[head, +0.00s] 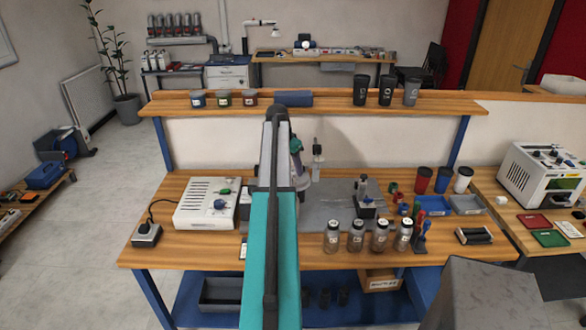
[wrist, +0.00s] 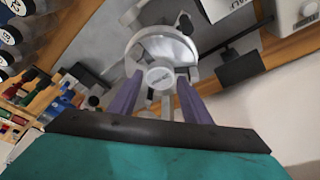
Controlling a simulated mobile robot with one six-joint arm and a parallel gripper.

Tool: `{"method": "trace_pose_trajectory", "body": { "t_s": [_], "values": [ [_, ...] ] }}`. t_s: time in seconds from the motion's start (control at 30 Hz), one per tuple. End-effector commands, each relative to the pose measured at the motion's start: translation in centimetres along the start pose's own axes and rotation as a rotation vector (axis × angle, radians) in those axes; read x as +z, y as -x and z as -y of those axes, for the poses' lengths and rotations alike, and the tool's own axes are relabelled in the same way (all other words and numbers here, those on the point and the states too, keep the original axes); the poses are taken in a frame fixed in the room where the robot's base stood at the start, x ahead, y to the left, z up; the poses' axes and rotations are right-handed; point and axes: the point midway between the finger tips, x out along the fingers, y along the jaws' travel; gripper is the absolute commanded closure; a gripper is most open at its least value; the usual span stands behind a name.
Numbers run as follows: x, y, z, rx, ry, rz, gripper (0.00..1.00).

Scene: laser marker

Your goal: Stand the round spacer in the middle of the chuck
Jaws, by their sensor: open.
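My gripper (wrist: 160,79) is open in the wrist view, its two purple fingers apart on either side of a small light-grey disc with dark lettering, which looks like the round spacer (wrist: 160,77). The disc appears in the middle of the round grey chuck (wrist: 134,50), whose rim and jaws show around it. Whether the disc rests fully on the chuck or stands level I cannot tell.
A white control box (head: 207,203) stands left of my arm on the bench. A grey post (head: 317,160) rises close to the gripper. Several lidded jars (head: 356,236) line the front right, with a black-based device (head: 366,205) behind them. A raised shelf (head: 330,104) spans the back.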

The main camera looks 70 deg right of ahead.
Motion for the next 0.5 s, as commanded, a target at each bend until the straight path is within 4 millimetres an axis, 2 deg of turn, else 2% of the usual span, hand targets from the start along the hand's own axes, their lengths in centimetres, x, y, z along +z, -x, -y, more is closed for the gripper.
{"method": "trace_pose_trajectory", "body": {
  "t_s": [0.17, 0.5],
  "values": [
    [0.0, 1.5, 0.1, -0.001, 0.0, -0.001, 0.56],
    [0.0, 5.7, 0.0, -0.001, 0.0, -0.001, 0.56]
  ]
}}
